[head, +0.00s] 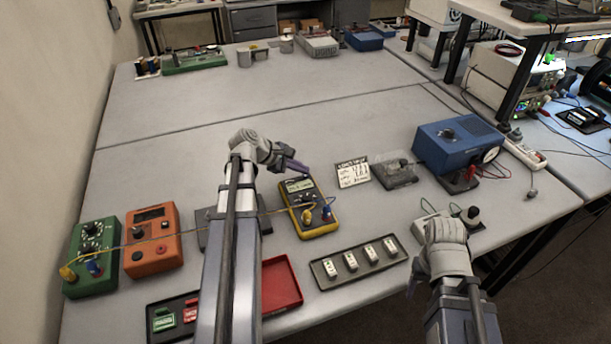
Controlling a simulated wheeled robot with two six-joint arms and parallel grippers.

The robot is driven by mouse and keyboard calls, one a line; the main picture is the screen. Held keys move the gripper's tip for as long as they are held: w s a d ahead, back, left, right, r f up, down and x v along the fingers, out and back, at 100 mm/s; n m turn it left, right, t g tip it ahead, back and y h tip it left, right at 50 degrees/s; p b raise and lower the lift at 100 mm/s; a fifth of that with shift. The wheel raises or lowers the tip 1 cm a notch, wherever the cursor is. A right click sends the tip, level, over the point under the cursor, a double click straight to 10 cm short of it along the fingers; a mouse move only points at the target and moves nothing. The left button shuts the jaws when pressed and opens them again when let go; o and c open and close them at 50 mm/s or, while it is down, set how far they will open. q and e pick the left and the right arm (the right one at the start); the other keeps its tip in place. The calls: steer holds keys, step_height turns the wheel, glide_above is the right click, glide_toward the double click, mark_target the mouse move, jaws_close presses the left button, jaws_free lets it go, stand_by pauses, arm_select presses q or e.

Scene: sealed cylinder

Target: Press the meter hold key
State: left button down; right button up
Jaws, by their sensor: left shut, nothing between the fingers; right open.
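The yellow handheld meter (319,231) lies on the bench near the middle, with a lit display (299,185), a dial and leads plugged into its lower part. The hold key is too small to make out. My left gripper (302,168) is shut and empty, its purple-grey fingertips at the meter's top edge, by the display. I cannot tell whether they touch it. My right gripper (445,240) is open over the right side of the bench, well away from the meter; its fingers are mostly hidden by its wrist.
An orange box (153,253) and a green box (89,277) stand at left, with a yellow lead crossing to the meter. A black tray (322,276) with several white modules lies in front. A written card (353,171) and blue instrument (447,150) are to the right.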

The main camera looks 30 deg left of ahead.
arm_select(q)
steer(key=shift+f+b, duration=0.6)
steer(key=shift+f, duration=0.1)
stand_by(0.4)
steer(key=shift+r, duration=0.1)
steer(key=shift+r+p, duration=0.45)
steer(key=shift+p, duration=0.15)
steer(key=shift+d, duration=0.1)
steer(key=shift+r, duration=0.2)
step_height(320, 180, up, 5)
steer(key=p, duration=0.5)
steer(key=shift+r+p, duration=0.2)
steer(key=shift+p, duration=0.15)
steer(key=shift+f, duration=0.1)
